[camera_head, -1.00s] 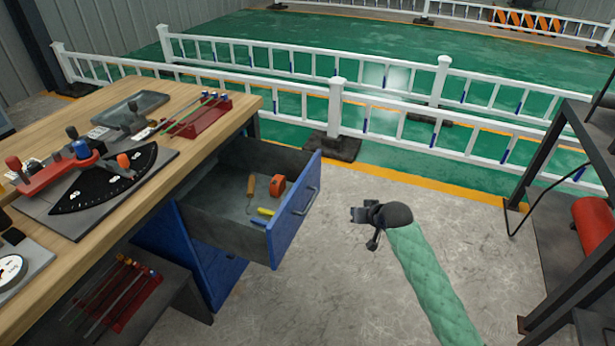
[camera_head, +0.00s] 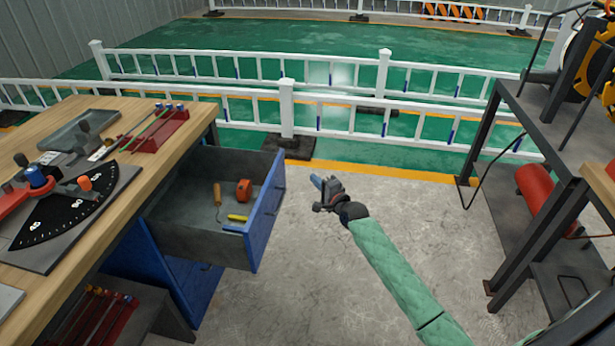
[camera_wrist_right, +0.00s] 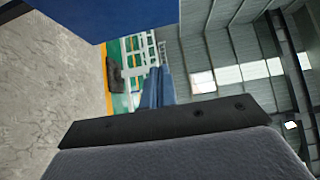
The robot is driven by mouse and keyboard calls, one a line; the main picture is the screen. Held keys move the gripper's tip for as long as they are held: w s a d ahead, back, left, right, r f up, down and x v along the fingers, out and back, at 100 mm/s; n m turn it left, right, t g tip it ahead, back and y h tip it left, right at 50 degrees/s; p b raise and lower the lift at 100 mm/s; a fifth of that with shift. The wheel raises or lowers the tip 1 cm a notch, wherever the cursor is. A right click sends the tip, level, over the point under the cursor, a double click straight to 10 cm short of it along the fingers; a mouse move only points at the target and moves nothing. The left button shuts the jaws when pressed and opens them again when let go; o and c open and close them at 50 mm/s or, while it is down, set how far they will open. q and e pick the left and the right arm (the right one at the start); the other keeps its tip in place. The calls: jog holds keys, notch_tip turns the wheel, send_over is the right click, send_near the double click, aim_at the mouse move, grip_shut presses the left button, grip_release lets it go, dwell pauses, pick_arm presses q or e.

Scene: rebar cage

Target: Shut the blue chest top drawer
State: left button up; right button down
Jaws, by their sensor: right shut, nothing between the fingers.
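The blue chest (camera_head: 190,275) stands under the wooden workbench at left. Its top drawer (camera_head: 190,228) is pulled out, with a blue front (camera_head: 264,220). My right gripper (camera_head: 316,182) is shut and empty, just right of the drawer front's far end, seemingly with a small gap. In the right wrist view, the shut blue fingers (camera_wrist_right: 157,88) show beyond the dark wrist edge, and a blue panel, likely the drawer front (camera_wrist_right: 110,12), fills the top. My left gripper is not in view.
The workbench (camera_head: 140,180) holds a black dial plate (camera_head: 75,215), a grey tray and a red rack. A dark metal shelf (camera_head: 520,190) with a red cylinder (camera_head: 545,200) stands at right. White railings (camera_head: 287,110) cross behind. The concrete floor between is clear.

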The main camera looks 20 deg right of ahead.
pick_arm(q)
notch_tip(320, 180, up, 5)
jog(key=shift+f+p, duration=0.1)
jog(key=shift+p, duration=0.45)
pick_arm(e)
jog(key=w+a, duration=0.5)
jog(key=w, duration=0.6)
